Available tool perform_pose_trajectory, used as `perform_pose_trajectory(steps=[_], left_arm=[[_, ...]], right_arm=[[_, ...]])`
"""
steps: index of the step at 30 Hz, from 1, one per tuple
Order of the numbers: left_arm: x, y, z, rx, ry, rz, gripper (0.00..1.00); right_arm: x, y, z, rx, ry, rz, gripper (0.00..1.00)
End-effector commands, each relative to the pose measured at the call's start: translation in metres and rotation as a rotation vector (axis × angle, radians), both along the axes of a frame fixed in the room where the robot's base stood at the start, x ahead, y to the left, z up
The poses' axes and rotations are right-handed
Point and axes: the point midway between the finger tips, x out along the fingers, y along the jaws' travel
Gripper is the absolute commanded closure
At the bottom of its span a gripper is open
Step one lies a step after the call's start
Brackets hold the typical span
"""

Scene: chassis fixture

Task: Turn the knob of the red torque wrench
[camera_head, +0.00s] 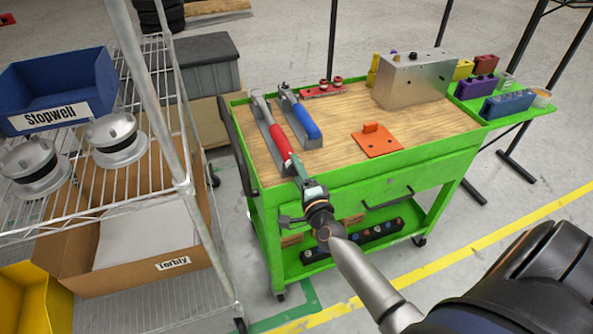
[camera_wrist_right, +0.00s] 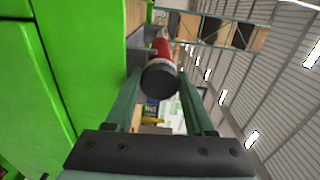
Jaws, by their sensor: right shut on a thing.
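The red torque wrench (camera_head: 274,136) lies in a grey holder at the left end of the green cart's wooden top. Its knob end points toward me, past the cart's front edge. My right gripper (camera_head: 303,182) is at that end. In the right wrist view, the dark round knob (camera_wrist_right: 160,79) sits between the two green fingers of my right gripper (camera_wrist_right: 158,95), with the red handle (camera_wrist_right: 160,47) behind it. The gripper is shut on the knob. A blue torque wrench (camera_head: 301,117) lies in a holder to the right. My left gripper does not show.
The green cart (camera_head: 345,168) also carries an orange plate (camera_head: 376,140) and a metal box (camera_head: 418,78). A wire shelf (camera_head: 150,150) with bins and metal parts stands close at left. Open floor lies right of the cart.

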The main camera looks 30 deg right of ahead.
Motion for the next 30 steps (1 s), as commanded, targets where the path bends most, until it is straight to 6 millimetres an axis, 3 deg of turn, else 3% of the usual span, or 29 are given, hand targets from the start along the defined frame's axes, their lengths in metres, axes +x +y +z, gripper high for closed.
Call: perform_pose_trajectory(steps=[18, 19, 26, 30], left_arm=[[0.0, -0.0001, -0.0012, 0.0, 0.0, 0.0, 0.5], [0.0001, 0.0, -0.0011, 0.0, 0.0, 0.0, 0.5], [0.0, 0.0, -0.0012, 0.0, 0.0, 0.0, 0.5], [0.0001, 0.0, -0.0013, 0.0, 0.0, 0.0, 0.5]], right_arm=[[-0.0002, -0.0011, 0.0003, 0.04, -0.011, -0.003, 1.0], [-0.0003, -0.0011, 0.0002, 0.04, -0.011, -0.003, 0.44], [-0.0001, -0.0006, -0.0004, 0.04, -0.009, -0.001, 0.18], [-0.0003, -0.0001, -0.0017, 0.041, -0.006, 0.0, 0.16]])
